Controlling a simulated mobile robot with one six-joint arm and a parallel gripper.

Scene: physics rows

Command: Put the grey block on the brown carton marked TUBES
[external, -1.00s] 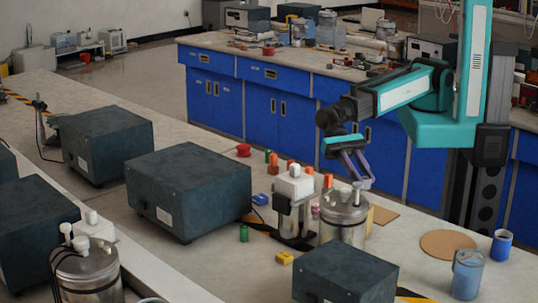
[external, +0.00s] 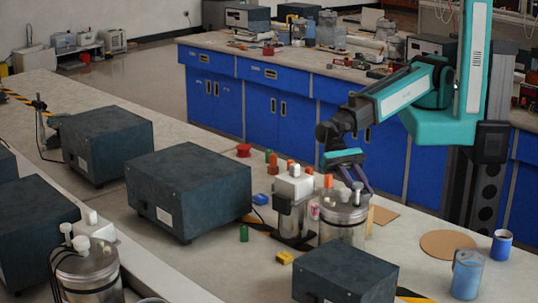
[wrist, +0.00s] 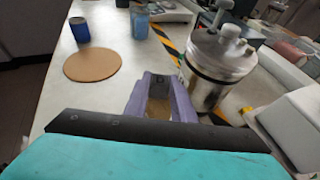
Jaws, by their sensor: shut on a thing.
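My gripper (wrist: 160,82) shows in the wrist view with its purple fingers closed around a small dark grey piece, the grey block (wrist: 158,79), at the fingertips. In the external view my gripper (external: 365,184) points down just behind the metal canister, whose lid and knobs hide the fingertips and the block. A tan-brown surface (wrist: 154,107) shows below and between the fingers, perhaps the brown carton. In the external view a tan piece (external: 383,215) lies beside the canister, mostly hidden. I cannot read any TUBES marking.
The metal canister (external: 343,215) stands close to my gripper and also shows at right in the wrist view (wrist: 217,65). A round cork mat (external: 447,244), a blue cup (external: 501,245) and a blue-filled beaker (external: 467,274) stand to the right. A dark box (external: 345,277) stands in front.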

